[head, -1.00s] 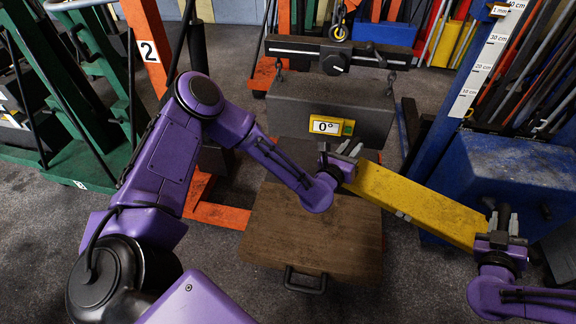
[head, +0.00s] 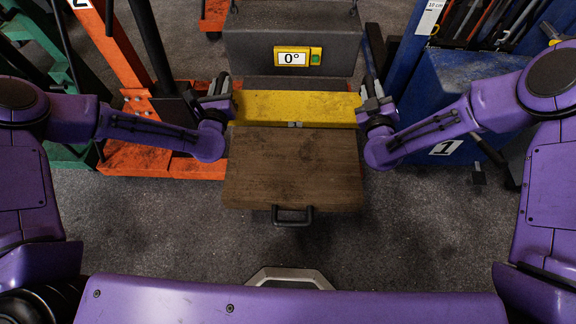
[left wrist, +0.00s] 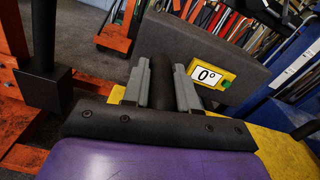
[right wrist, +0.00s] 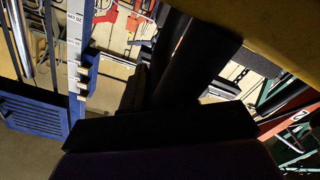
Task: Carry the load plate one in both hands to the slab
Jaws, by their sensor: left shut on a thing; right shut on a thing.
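The yellow load plate (head: 297,108) is a long bar held level across the middle of the head view. My left gripper (head: 226,88) is shut on its left end, and my right gripper (head: 370,92) is shut on its right end. The plate also shows in the left wrist view (left wrist: 285,152) and, in shadow, at the top of the right wrist view (right wrist: 275,22). The grey slab (head: 255,50), with a display reading 0° (head: 292,57), is just beyond the plate in the head view. I cannot tell the gap between them.
A brown wooden block (head: 295,165) with a black handle (head: 292,216) is on the near side of the plate. An orange frame (head: 140,150) stands left. A blue stand marked 1 (head: 450,95) stands right. Grey floor is clear in front of the block.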

